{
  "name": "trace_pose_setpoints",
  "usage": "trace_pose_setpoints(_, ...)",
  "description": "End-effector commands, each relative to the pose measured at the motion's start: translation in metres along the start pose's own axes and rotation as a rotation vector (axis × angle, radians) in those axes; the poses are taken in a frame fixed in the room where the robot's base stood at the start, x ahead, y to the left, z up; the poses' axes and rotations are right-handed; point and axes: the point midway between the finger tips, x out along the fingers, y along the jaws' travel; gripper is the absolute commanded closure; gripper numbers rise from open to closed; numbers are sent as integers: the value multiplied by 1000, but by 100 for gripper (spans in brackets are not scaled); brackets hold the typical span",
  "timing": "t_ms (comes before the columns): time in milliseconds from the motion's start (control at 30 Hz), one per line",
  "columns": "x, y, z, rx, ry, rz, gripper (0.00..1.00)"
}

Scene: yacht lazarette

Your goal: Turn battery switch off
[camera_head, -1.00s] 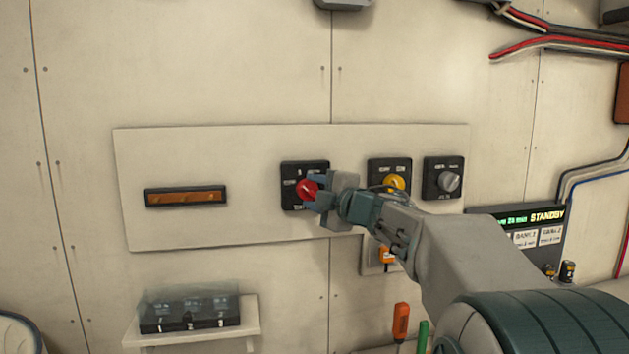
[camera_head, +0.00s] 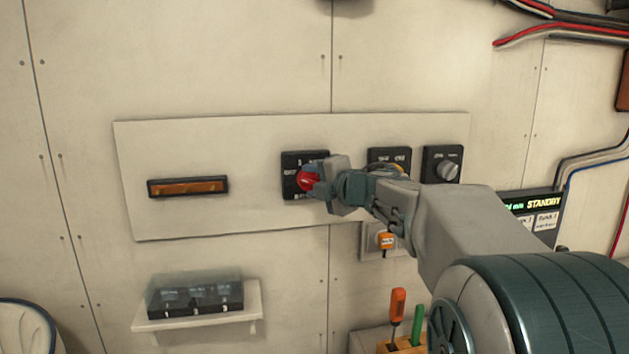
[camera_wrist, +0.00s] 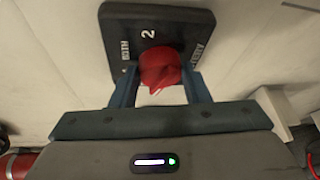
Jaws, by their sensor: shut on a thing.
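The battery switch is a black square plate (camera_head: 291,163) with a red knob (camera_head: 308,179), mounted on the pale wall panel. In the wrist view the red knob (camera_wrist: 160,70) sits between the two blue fingers, and the black plate (camera_wrist: 185,27) shows the markings "2" and "BOTH" and a partly hidden word at right. My gripper (camera_head: 316,181) is shut on the red knob, reaching it from the right; in the wrist view my gripper (camera_wrist: 160,88) has a finger on each side of the knob. The lower part of the plate is hidden by the gripper.
An orange bar (camera_head: 188,187) is at left. Below are a shelf (camera_head: 195,321) with a covered fuse box (camera_head: 196,295) and an orange-handled screwdriver (camera_head: 397,304).

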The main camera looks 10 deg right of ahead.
Motion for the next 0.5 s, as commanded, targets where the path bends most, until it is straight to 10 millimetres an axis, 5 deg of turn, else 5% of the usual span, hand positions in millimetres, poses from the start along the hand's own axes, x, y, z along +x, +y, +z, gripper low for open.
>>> trace_pose_setpoints(167,1,-2,-1,-1,2,-3,81)
trace_pose_setpoints(200,0,-2,-1,-1,2,-3,47)
trace_pose_setpoints(233,0,-2,-1,-1,1,-3,39)
trace_pose_setpoints(500,0,-1,0,0,0,-1,36)
